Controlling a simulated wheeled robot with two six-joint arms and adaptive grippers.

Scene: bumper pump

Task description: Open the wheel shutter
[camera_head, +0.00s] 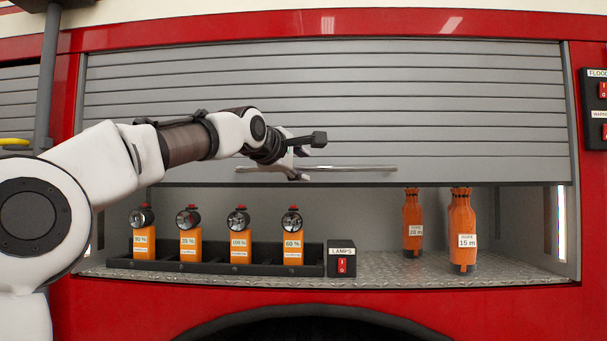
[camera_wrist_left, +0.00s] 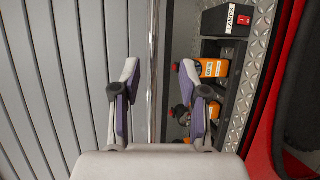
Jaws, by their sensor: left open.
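The wheel shutter (camera_head: 330,105) is a grey slatted roller shutter in a red vehicle side. It is partly raised, with its lower edge above the compartment floor. A thin metal handle bar (camera_head: 350,168) runs along its lower part; it also shows in the left wrist view (camera_wrist_left: 152,70). My left gripper (camera_head: 300,165) is at the left half of the bar. In the left wrist view my left gripper (camera_wrist_left: 162,90) is open, with its two fingers on either side of the bar. I cannot tell whether they touch it. My right gripper is not in view.
Inside the compartment, several orange lamps (camera_head: 238,244) stand in a black tray (camera_head: 215,268). A lamps switch box (camera_head: 341,258) is beside it. Two orange rope bags (camera_head: 462,228) stand at right. A switch panel (camera_head: 597,108) is on the right wall.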

